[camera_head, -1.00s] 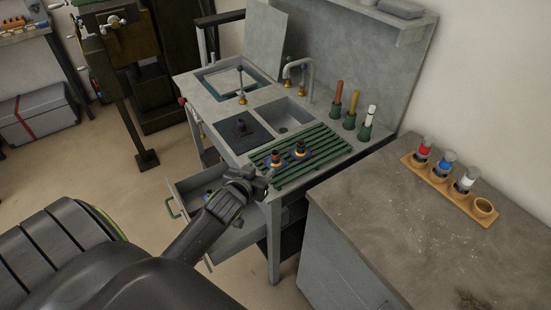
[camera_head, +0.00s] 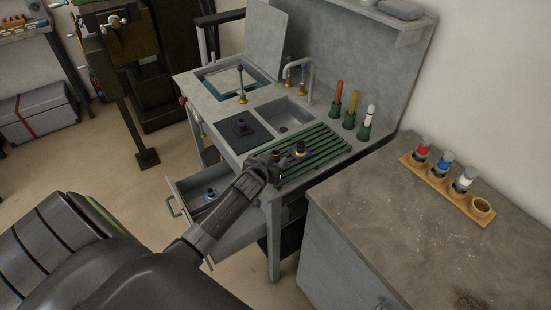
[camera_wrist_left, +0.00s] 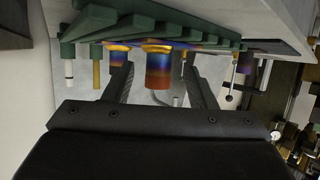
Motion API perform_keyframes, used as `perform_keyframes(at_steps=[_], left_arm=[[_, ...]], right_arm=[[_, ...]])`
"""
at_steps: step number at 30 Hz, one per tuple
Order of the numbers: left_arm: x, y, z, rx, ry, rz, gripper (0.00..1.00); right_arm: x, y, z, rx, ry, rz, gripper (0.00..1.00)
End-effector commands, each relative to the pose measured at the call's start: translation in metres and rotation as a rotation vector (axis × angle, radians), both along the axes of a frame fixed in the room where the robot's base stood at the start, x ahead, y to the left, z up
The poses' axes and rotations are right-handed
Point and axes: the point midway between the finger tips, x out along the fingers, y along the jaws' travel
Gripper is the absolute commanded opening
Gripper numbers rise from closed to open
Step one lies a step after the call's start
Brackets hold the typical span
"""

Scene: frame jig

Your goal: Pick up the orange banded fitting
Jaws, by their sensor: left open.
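The orange banded fitting (camera_head: 276,155) stands near the front left of the green slatted rack (camera_head: 318,160), partly hidden by my left gripper in the head view. In the left wrist view, which looks upside down, the fitting (camera_wrist_left: 157,68) shows its orange and blue bands between the two fingers. My left gripper (camera_head: 275,165) is open, with a finger on each side of the fitting; it also shows in the left wrist view (camera_wrist_left: 160,86). Gaps show between the fingers and the fitting. My right gripper is not in view.
A second fitting with yellow and blue (camera_head: 301,150) stands close to the right on the rack. A faucet (camera_head: 307,80) and upright handled tools (camera_head: 352,105) stand behind.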

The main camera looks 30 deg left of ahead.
Motion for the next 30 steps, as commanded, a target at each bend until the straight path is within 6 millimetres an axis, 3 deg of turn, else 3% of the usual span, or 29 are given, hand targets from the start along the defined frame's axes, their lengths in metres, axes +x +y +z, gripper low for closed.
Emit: perform_keyframes(at_steps=[7,18,30], left_arm=[[0.022,0.003,-0.011,0.0,0.0,0.0,0.51],[0.026,0.005,-0.013,0.0,0.0,0.0,0.51],[0.026,0.004,-0.013,0.0,0.0,0.0,0.0]], right_arm=[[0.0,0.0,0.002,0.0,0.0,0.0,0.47],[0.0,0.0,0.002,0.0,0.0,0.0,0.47],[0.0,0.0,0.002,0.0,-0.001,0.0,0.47]])
